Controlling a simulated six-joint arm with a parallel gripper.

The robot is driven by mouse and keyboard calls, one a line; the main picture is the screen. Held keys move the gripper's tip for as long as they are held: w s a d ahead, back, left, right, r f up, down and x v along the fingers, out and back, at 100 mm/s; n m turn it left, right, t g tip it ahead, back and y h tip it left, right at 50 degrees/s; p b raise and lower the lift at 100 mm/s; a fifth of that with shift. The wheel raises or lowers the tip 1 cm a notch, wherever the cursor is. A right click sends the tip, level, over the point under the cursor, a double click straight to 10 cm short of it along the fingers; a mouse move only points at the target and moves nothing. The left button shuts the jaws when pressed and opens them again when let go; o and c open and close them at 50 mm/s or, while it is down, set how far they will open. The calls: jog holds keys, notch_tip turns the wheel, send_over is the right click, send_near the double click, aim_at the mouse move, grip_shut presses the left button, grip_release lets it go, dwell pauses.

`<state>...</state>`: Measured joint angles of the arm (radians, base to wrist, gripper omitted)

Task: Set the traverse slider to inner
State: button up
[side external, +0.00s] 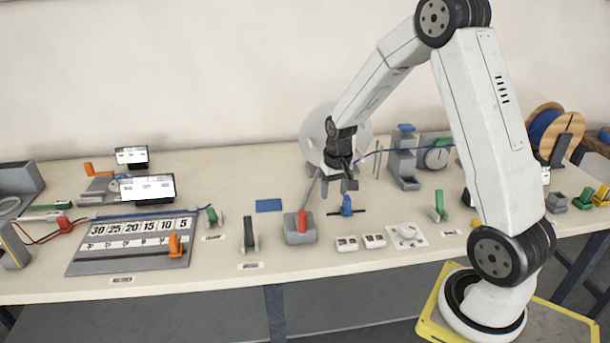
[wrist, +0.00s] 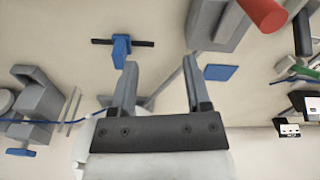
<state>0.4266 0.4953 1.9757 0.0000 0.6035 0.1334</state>
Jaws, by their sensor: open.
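My gripper (side external: 339,189) is open and empty, pointing down above the middle of the bench. In the wrist view my gripper (wrist: 158,68) shows its two fingers spread apart. A blue block (side external: 347,206) on a short dark rod (side external: 332,213) looks like the traverse slider, but no readable label confirms it. It stands just below and slightly right of my gripper in the side view. In the wrist view the blue block (wrist: 121,48) is beyond the left fingertip, near the middle of the rod (wrist: 145,43). It is not between the fingers.
A grey box with a red handle (side external: 302,222) stands to the left. A blue pad (side external: 269,205) lies flat nearby. White switches (side external: 347,243) sit in front. A grey post (side external: 404,160) stands right. An orange slider (side external: 175,245) sits on the numbered board (side external: 100,258).

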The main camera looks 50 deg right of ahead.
aim_at(349, 200)
jog(key=d+f+m, duration=0.1)
jog(key=d, duration=0.2)
jog(key=d+f, duration=0.1)
jog(key=d, duration=0.2)
jog(key=d+f+m, duration=0.1)
jog(key=d, duration=0.2)
jog(key=shift+w+f+m+g, duration=0.1)
jog(key=shift+w+m+g, duration=0.05)
jog(key=shift+m+g, duration=0.2)
jog(key=shift+f, duration=3.9)
grip_shut()
